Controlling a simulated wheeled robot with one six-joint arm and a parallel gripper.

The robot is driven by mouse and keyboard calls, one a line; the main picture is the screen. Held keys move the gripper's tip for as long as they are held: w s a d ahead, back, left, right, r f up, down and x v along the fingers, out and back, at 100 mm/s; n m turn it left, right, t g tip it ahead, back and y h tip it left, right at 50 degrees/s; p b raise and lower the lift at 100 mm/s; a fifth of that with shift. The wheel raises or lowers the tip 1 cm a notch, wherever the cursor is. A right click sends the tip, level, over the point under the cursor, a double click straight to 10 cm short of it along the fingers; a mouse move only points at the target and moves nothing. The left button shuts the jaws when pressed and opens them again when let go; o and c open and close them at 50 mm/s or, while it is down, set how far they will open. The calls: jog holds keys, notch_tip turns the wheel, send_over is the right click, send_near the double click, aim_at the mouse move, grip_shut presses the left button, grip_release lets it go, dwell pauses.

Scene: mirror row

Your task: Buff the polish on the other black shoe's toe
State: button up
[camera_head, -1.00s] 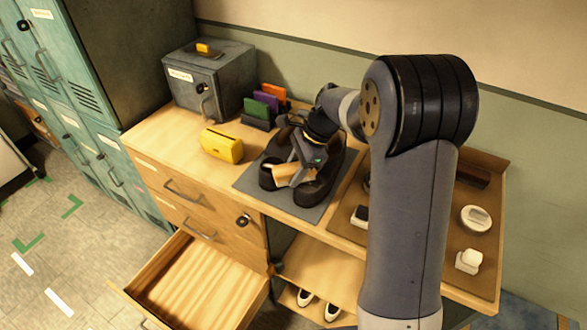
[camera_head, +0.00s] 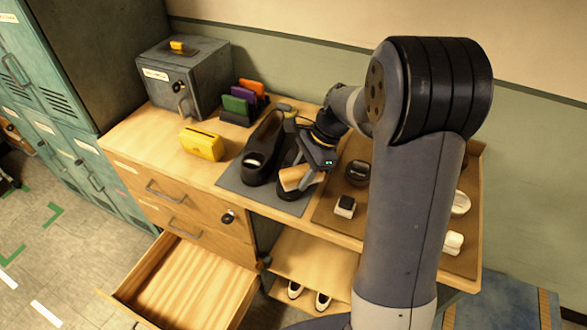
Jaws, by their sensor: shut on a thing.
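Two black shoes stand side by side on a grey mat (camera_head: 232,182). The left black shoe (camera_head: 262,148) is in plain view, with a pale patch on its near end. The right black shoe (camera_head: 285,194) is mostly hidden under my gripper. My gripper (camera_head: 300,172) is shut on a tan thing (camera_head: 291,179), a cloth or a pad; I cannot tell which. The tan thing is over the near end of the right shoe. It looks to be touching or just above it; I cannot tell which.
A yellow box (camera_head: 201,144), a grey metal box (camera_head: 187,75) and a rack of coloured cards (camera_head: 240,104) stand left of the shoes. A brown tray (camera_head: 326,214) with a dark tin (camera_head: 357,173) and other small items lies right. An open drawer (camera_head: 190,287) juts out below.

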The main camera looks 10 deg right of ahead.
jog(key=shift+s+d, duration=0.2)
jog(key=shift+d, duration=0.1)
jog(key=shift+w+d+p, duration=0.25)
jog(key=shift+w+p, duration=0.15)
jog(key=shift+w, duration=0.05)
jog(key=shift+w+a+r+p, duration=0.1)
jog(key=shift+w+a+p, duration=0.25)
jog(key=shift+w+a, duration=0.35)
jog(key=shift+w+a+p, duration=0.35)
jog(key=shift+a, duration=0.55)
jog(key=shift+w+a+p, duration=0.3)
jog(key=shift+w+a, duration=0.25)
jog(key=shift+a, duration=0.3)
jog(key=shift+w+a+p, duration=0.3)
jog(key=shift+w+a, duration=0.25)
jog(key=shift+a, duration=0.3)
jog(key=shift+w+d+p, duration=0.3)
jog(key=shift+w+p, duration=0.05)
jog(key=shift+w, duration=0.15)
jog(key=shift+s+d, duration=0.6)
jog(key=shift+d, duration=0.25)
jog(key=shift+s+d, duration=0.55)
jog(key=shift+d, duration=0.25)
jog(key=shift+s+d, duration=0.55)
jog(key=shift+d, duration=0.3)
jog(key=shift+s+d, duration=0.55)
jog(key=shift+d, duration=0.25)
